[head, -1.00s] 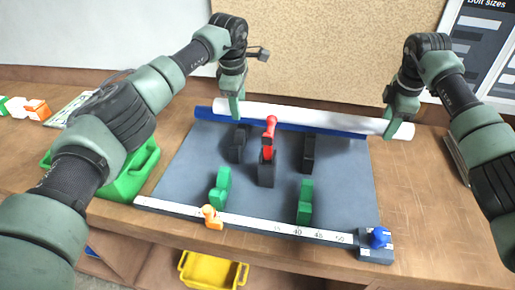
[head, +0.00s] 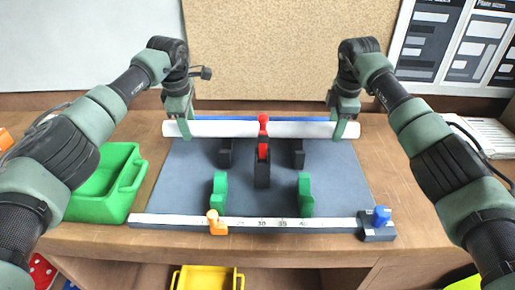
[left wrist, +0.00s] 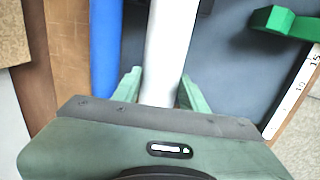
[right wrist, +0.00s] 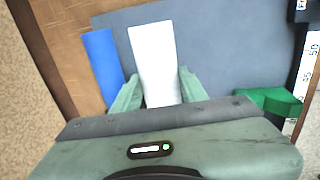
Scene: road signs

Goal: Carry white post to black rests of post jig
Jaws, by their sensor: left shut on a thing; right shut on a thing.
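A long white post (head: 220,129) lies level across the back part of the grey post jig (head: 335,185). My left gripper (head: 182,128) is shut on it near its left end, and my right gripper (head: 344,128) is shut on it near its right end. The post also shows between the fingers in the left wrist view (left wrist: 168,50) and the right wrist view (right wrist: 153,55). Two black rests (head: 226,153) (head: 297,154) stand just in front of the post, their tops partly hidden by it. A black clamp (head: 262,172) with a red handle (head: 263,125) stands between them.
A blue bar (head: 235,118) lies behind the post. Two green rests (head: 220,192) (head: 305,194) stand nearer the front, behind a white ruler (head: 170,221) with an orange stop (head: 216,222) and blue knob (head: 381,215). A green bin (head: 115,185) is at left.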

